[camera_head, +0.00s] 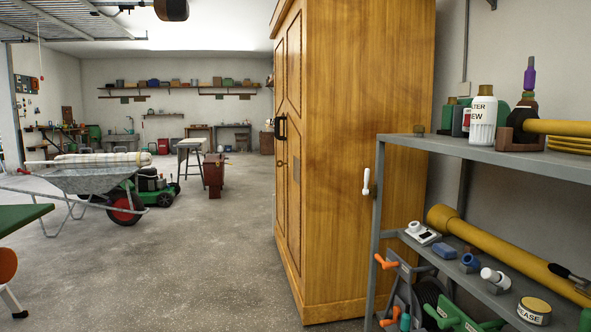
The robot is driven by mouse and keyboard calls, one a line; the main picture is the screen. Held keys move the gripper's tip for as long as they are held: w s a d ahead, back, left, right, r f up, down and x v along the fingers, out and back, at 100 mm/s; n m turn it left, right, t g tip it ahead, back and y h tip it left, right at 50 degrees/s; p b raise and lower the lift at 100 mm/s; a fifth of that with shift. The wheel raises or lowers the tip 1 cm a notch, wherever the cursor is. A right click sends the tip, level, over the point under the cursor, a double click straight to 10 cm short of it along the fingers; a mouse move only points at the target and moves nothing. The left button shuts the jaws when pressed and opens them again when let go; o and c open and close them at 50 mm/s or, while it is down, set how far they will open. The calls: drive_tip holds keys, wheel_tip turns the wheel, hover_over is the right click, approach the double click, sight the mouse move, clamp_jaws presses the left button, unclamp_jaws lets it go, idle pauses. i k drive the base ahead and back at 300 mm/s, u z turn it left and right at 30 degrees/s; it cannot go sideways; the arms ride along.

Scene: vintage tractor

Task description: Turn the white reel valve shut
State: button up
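No part clearly labelled as the white reel valve can be singled out. A small white lever-like handle (367,182) stands upright at the front left post of the grey metal shelf. A white fitting with a dark centre (422,232) lies on the middle shelf. A white cylindrical piece (494,278) lies further right on that shelf. I cannot tell which of these, if any, is the valve. An orange handle (386,262) sticks out at the shelf's lower left, beside a dark reel-like part. My gripper is not in view.
The grey shelf (480,155) fills the right side and holds bottles and a long yellow tube (490,245). A tall wooden cabinet (350,130) stands left of it. A wheelbarrow (95,180) and a green mower (153,187) stand further left. The concrete floor (210,260) between is clear.

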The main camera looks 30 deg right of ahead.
sight(364, 191)
drive_tip(key=z, duration=0.1)
drive_tip(key=i, duration=1.2)
drive_tip(key=z, duration=1.35)
drive_tip(key=i, duration=0.75)
drive_tip(key=z, duration=0.85)
